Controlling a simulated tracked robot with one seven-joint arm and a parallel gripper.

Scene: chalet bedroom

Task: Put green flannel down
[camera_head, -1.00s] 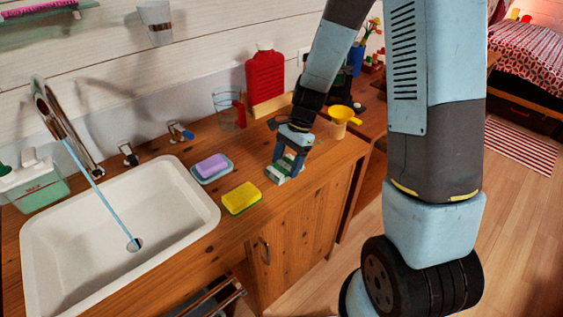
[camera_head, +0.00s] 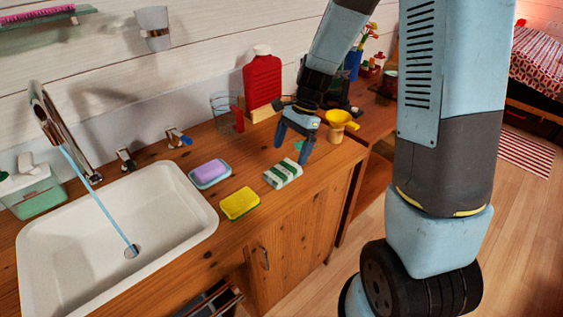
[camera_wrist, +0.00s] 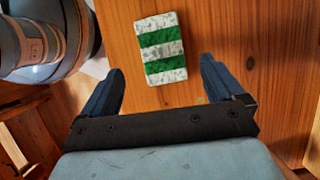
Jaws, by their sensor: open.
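The green flannel (camera_head: 283,173) is a small folded cloth with green and white stripes. It lies flat on the wooden counter, right of the yellow sponge. It also shows whole in the wrist view (camera_wrist: 160,48), ahead of the fingers and touching neither. My gripper (camera_head: 290,155) is open and empty, raised just above and behind the flannel. In the wrist view its two blue fingers (camera_wrist: 160,90) stand wide apart with bare wood between them.
A yellow and green sponge (camera_head: 240,203) and a lilac soap on a dish (camera_head: 210,173) lie left of the flannel. The white sink (camera_head: 70,262) has running water. A yellow funnel (camera_head: 340,120), red bottle (camera_head: 262,80) and glass (camera_head: 225,108) stand near my gripper.

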